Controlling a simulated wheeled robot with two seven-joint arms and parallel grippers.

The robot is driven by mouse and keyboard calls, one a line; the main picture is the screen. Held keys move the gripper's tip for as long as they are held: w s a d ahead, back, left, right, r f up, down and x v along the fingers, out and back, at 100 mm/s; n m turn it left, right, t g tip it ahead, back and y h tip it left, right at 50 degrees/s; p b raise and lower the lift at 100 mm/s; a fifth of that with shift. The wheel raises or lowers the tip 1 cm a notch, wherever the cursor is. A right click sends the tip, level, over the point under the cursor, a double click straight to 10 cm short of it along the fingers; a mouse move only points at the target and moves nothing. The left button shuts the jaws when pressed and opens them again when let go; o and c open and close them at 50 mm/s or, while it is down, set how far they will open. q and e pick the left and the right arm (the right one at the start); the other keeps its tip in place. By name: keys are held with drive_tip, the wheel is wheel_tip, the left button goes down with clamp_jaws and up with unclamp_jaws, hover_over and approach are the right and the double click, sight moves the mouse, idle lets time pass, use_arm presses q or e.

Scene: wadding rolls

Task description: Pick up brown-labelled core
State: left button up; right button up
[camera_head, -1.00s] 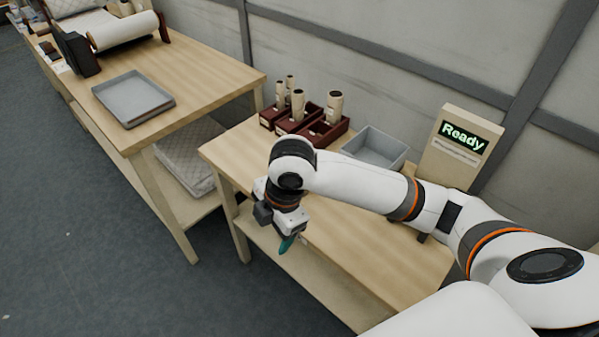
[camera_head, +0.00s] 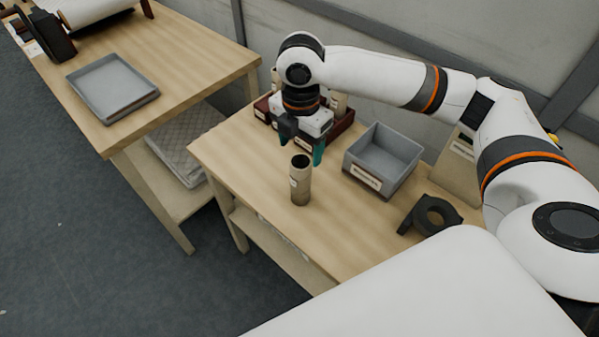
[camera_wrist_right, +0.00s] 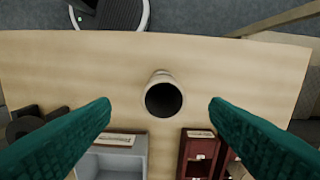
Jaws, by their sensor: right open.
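A tan cardboard core (camera_head: 300,187) stands upright and alone on the workbench, with a hollow dark top and a small pale label on its side. I cannot tell the label's colour for sure. My right gripper (camera_head: 302,147) is open and empty, with green fingers, just behind the core and in front of the dark red trays. In the right wrist view, the core (camera_wrist_right: 162,77) shows end-on, centred between the spread fingers (camera_wrist_right: 160,106) and apart from both. My left gripper is not in view.
Dark red trays (camera_head: 342,122) holding more cores are partly hidden behind my right arm. Bare workbench surrounds the core. A second table at left carries a grey tray (camera_head: 112,92).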

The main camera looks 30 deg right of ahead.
sight(302, 162)
drive_tip(key=f, duration=0.4)
drive_tip(key=shift+w+d+f, duration=0.15)
drive_tip(key=shift+d+f, duration=0.1)
drive_tip(key=shift+f, duration=0.1)
wheel_tip(302, 162, down, 5)
drive_tip(key=shift+w+f+p, duration=0.1)
drive_tip(key=shift+w+p, duration=0.05)
drive_tip(key=shift+p, duration=0.4)
drive_tip(key=c, duration=1.1)
